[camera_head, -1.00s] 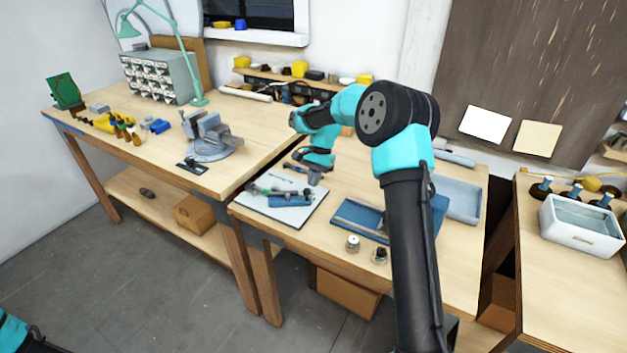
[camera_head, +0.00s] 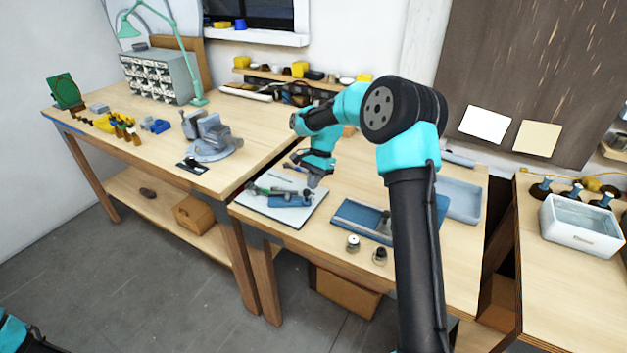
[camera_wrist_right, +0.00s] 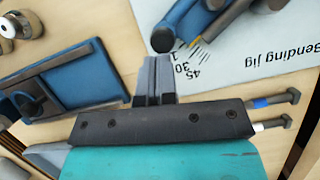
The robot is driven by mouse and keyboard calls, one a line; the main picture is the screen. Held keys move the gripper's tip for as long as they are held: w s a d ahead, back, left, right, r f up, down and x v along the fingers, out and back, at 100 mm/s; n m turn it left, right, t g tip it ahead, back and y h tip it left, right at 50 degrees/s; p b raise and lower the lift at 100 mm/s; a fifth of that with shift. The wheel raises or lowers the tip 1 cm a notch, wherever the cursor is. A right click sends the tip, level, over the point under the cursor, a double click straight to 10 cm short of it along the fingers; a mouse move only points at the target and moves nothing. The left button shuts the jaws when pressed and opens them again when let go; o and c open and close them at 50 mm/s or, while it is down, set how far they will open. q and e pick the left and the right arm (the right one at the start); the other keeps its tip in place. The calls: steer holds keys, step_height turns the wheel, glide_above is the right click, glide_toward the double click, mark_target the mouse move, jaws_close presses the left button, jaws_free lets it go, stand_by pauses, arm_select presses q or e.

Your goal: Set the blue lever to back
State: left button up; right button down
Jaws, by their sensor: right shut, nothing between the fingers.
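My right gripper (camera_head: 313,183) is shut and empty, pointing down beside the bending jig board (camera_head: 311,214). In the right wrist view its fingertips (camera_wrist_right: 154,62) are close to the dark round end of a blue bar (camera_wrist_right: 184,18) on the jig, next to printed angle marks. I cannot tell if they touch. The jig's blue part (camera_head: 289,201) also shows in the head view. Two dark rods show beside my gripper in the wrist view, one with a blue band (camera_wrist_right: 260,103), one with a white band. Which part is the blue lever is unclear. My left gripper is out of view.
A blue fixture (camera_head: 357,222) with a grey bar lies right of the jig, with two small round metal parts (camera_head: 353,243) in front. A grey-blue tray (camera_head: 463,203) is farther right. A vise (camera_head: 210,138) stands on the left bench.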

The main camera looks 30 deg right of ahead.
steer(key=shift+s, duration=0.1)
steer(key=shift+s+a+m+t, duration=0.3)
steer(key=shift+s+a+m, duration=0.5)
steer(key=shift+s+m, duration=0.1)
steer(key=shift+s+a+m+t, duration=0.4)
steer(key=shift+s+a+m, duration=0.3)
steer(key=shift+a+m, duration=0.3)
steer(key=shift+s+a, duration=0.4)
steer(key=shift+a, duration=0.35)
steer(key=shift+d, duration=0.5)
steer(key=d, duration=0.3)
steer(key=shift+s+d+r, duration=0.1)
steer(key=shift+d+r, duration=0.15)
steer(key=v, duration=0.9)
steer(key=shift+s+r, duration=0.2)
